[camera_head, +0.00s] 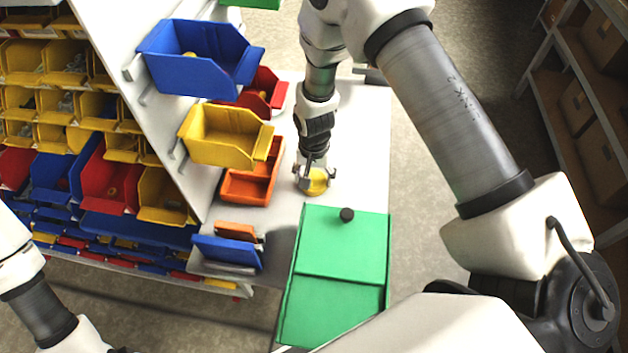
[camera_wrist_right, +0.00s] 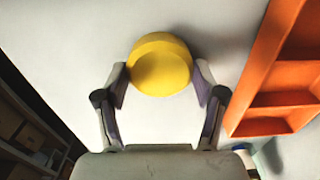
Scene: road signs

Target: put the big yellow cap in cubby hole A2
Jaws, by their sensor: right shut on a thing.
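The big yellow cap (camera_head: 318,184) is on the white tabletop in the head view, just beyond the green box. It also shows in the wrist view (camera_wrist_right: 160,64) as a round yellow disc. My right gripper (camera_head: 311,175) points down and is shut on the cap, with one finger on either side in the wrist view (camera_wrist_right: 160,82). An orange compartmented holder (camera_head: 243,188) stands just left of the cap; its open compartments also show in the wrist view (camera_wrist_right: 285,98). No A2 label can be read. My left arm enters at the lower left; its gripper is out of view.
Blue (camera_head: 195,62) and yellow (camera_head: 222,138) bins hang from a white panel at left. A red bin (camera_head: 262,97) sits behind. Bare tabletop (camera_head: 362,150) lies to the right.

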